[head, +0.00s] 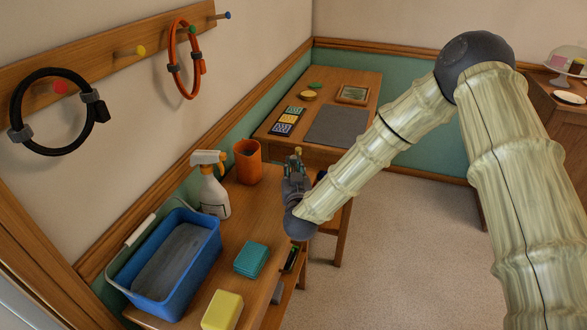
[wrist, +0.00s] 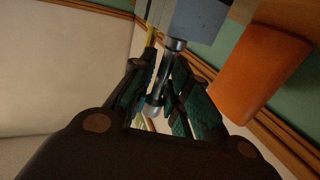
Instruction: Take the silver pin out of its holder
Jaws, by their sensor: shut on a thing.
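My gripper (wrist: 160,90) has dark fingers with teal pads, and they are closed around the silver pin (wrist: 154,107) in the wrist view. The pin is a shiny rod with a wider grey collar (wrist: 175,44) at its far end, slanting up between the fingers. A blue-grey block (wrist: 198,20) adjoins the collar; I cannot tell whether it is the holder or whether it touches the pin. In the head view my gripper (head: 296,160) is small, just right of the orange cup, and the pin cannot be made out there.
The orange cup (head: 248,161) stands close by and also shows in the wrist view (wrist: 262,70). A spray bottle (head: 213,190), blue bucket (head: 191,262), teal block (head: 251,260) and yellow sponge (head: 222,310) are on the near bench. A far table holds a grey mat (head: 336,126).

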